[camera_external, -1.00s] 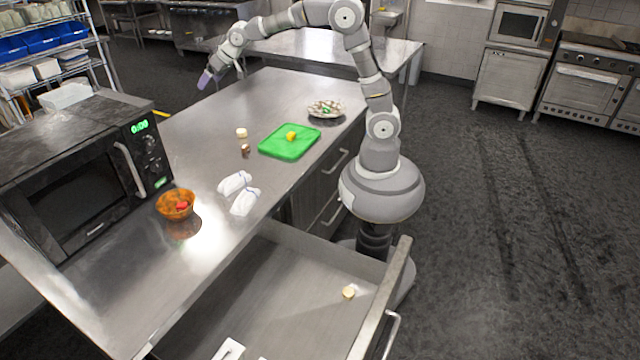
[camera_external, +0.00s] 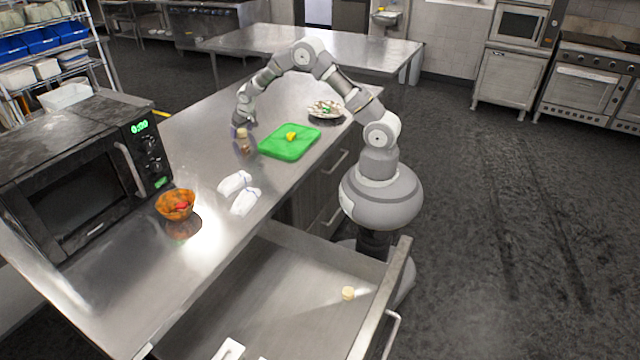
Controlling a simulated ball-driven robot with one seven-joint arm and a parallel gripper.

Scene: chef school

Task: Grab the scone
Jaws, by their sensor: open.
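A small pale beige piece (camera_external: 241,133), which looks like the scone, is on the steel counter left of the green board. My gripper (camera_external: 242,127) points down at it from above, with its purple finger close beside the piece. The fingers are open. They partly cover the piece, and I cannot tell whether they touch it. Another small beige piece (camera_external: 348,293) lies in the open drawer; it is too small to tell what it is.
A small brown item (camera_external: 245,149) stands just in front of the beige piece. A green cutting board (camera_external: 272,147) with a yellow item (camera_external: 291,136), a plate of food (camera_external: 325,109), white cloth-like items (camera_external: 234,183), an orange bowl (camera_external: 175,205) and a microwave (camera_external: 75,190) are nearby. The drawer (camera_external: 270,290) is open.

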